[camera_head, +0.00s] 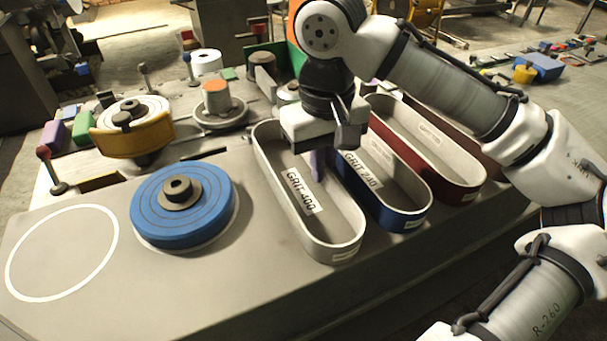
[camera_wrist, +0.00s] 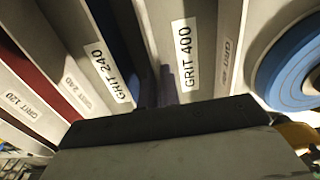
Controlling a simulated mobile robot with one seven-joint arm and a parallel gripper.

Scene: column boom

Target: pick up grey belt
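The grey belt (camera_head: 333,243), marked GRIT 400, is a long loop standing on edge on the grey bench top. My gripper (camera_head: 318,163) is over its right long wall, with one dark finger visible inside the loop. The other finger is hidden in the head view. In the wrist view, both fingers (camera_wrist: 158,90) sit close together with the grey belt's wall (camera_wrist: 157,25) between them and hardly any gap. The gripper looks shut on this wall. The belt appears to rest on the bench.
A blue belt (camera_head: 405,217), marked GRIT 240, stands close to the right of the grey one. A dark red belt (camera_head: 462,191) is beyond it. A blue disc (camera_head: 182,222) lies to the left. A white circle (camera_head: 62,253) marks clear bench at the front left.

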